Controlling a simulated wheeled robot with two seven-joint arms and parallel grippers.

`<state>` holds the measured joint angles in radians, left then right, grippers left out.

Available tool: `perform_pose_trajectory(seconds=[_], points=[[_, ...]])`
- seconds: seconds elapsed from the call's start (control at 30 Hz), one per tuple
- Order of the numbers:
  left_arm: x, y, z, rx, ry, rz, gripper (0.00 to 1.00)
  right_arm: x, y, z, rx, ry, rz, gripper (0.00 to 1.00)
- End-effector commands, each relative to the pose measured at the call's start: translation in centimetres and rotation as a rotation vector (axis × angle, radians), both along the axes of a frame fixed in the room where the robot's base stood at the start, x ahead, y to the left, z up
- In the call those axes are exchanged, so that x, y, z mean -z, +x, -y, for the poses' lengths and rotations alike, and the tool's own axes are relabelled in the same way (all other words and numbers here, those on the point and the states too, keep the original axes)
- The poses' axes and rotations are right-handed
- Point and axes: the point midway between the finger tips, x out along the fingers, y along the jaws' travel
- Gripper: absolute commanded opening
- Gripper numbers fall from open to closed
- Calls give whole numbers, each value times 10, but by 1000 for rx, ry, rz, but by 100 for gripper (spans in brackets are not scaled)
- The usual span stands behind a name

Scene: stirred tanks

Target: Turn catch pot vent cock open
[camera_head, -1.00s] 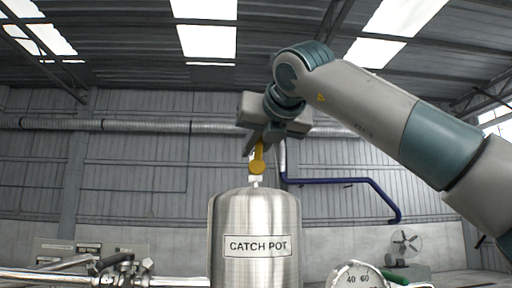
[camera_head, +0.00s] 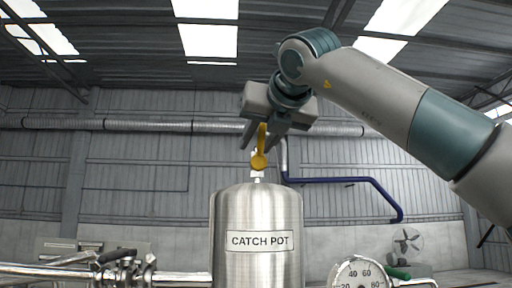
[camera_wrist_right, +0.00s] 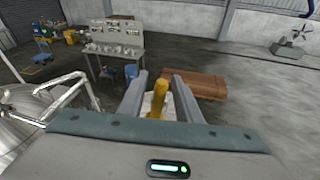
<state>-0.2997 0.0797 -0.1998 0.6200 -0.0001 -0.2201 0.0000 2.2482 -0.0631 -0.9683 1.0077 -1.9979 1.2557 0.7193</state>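The catch pot (camera_head: 256,215) is a steel vessel with a "CATCH POT" label, in the lower middle of the head view. On top of it is the vent cock, with a small pale fitting (camera_head: 256,174) and a yellow handle (camera_head: 260,150). The handle stands nearly upright, its top leaning slightly right. My right gripper (camera_head: 262,140) is open above the pot, its fingers on either side of the handle. In the right wrist view the yellow handle (camera_wrist_right: 159,100) shows between the two fingers (camera_wrist_right: 160,85), with gaps beside it. My left gripper is not in view.
A round gauge (camera_head: 358,274) and a green-handled valve (camera_head: 398,273) are at the lower right. Steel piping with a clamp fitting (camera_head: 122,266) runs at the lower left. A blue pipe (camera_head: 345,182) shows behind. The air around the pot top is clear.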

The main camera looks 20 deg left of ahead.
Motion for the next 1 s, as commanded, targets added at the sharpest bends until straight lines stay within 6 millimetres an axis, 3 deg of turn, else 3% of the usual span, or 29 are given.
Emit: perform_pose_trajectory(seconds=[0.4,0.7,1.0], points=[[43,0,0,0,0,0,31,-14,-59,42,1,1,5,31],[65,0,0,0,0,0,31,-29,-105,74,0,1,3,31],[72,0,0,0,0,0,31,-38,-126,89,0,-2,1,31]])
